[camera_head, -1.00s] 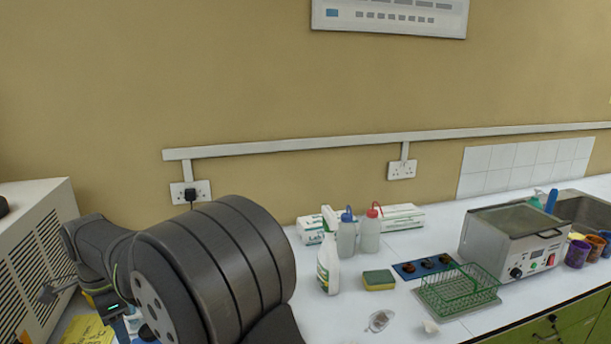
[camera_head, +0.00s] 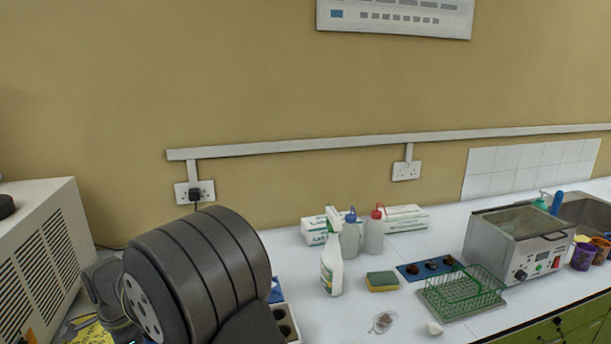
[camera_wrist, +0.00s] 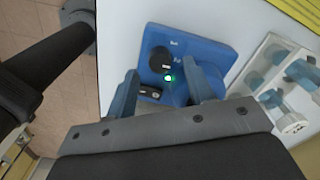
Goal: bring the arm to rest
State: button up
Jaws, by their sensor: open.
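My gripper (camera_wrist: 164,82) is open in the wrist view, its two blue-grey fingers apart with nothing held between them. Beyond the fingers a blue device (camera_wrist: 205,55) with a black round knob and a lit green light rests on the white bench. I cannot tell whether the fingers touch it. In the camera_head view my dark arm fills the lower left and hides the gripper.
A vented beige machine (camera_head: 38,250) stands left of my arm. To the right are a spray bottle (camera_head: 331,265), a sponge (camera_head: 382,281), a green wire rack (camera_head: 462,291) and a water bath (camera_head: 515,242). A clear holder (camera_wrist: 268,60) lies beside the blue device.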

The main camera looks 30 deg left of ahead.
notch_tip(320, 180, down, 3)
jog(key=shift+r, duration=0.1)
jog(key=n, duration=0.5)
jog(key=shift+n, duration=0.4)
jog(key=n, duration=0.5)
jog(key=shift+r+n, duration=0.1)
jog(key=shift+n, duration=0.3)
jog(key=shift+r, duration=1.6)
jog(key=shift+o, duration=0.2)
